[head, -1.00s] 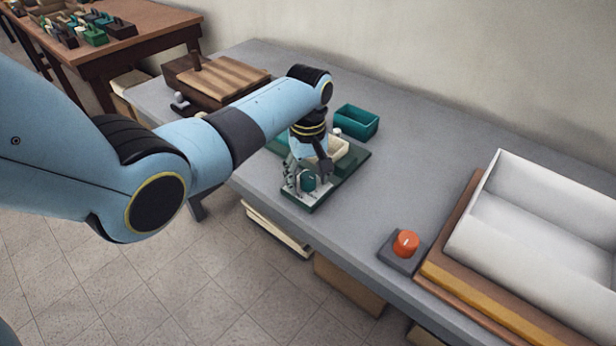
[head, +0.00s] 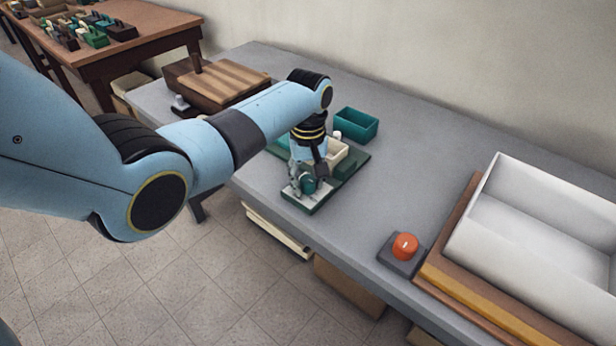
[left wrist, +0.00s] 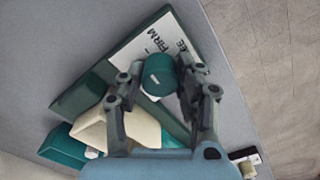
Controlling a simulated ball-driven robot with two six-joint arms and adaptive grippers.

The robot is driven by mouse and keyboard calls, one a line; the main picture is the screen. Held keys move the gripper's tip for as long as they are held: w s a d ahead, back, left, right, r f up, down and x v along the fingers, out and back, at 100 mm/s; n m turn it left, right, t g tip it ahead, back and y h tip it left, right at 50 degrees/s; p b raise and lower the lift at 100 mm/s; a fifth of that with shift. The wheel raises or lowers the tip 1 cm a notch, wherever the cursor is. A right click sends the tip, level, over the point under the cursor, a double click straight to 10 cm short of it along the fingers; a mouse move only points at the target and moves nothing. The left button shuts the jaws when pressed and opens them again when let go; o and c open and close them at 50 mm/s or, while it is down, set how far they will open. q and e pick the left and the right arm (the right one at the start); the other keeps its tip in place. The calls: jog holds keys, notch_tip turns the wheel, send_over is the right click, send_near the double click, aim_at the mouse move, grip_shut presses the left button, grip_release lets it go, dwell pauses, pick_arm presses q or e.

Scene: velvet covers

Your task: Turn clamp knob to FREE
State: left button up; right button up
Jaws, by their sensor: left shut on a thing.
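The clamp knob is a round teal knob (left wrist: 158,76) on a white label plate (left wrist: 146,45) at one end of a dark green board (left wrist: 80,97). The label reads FIRM, with a partly hidden word ending in EE beside it. My left gripper (left wrist: 163,72) has one finger on each side of the knob and is shut on it. In the head view, the left gripper (head: 305,184) points down over the board's near end. The knob's pointer mark cannot be made out. My right gripper is not in view.
An orange knob on a dark base (head: 405,246) and a large white box (head: 540,230) are at the right. The grey table (head: 420,170) between is clear.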

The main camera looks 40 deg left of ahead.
pick_arm(q)
jog(key=m+p, duration=0.2)
jog(key=m, duration=0.1)
jog(key=shift+r, duration=0.15)
jog(key=m+p, duration=0.2)
jog(key=m, duration=0.2)
jog(key=shift+m, duration=0.4)
jog(key=m+p, duration=0.1)
jog(key=m, duration=0.8)
jog(key=shift+p, duration=0.4)
jog(key=o, duration=1.1)
jog(key=shift+o, duration=0.2)
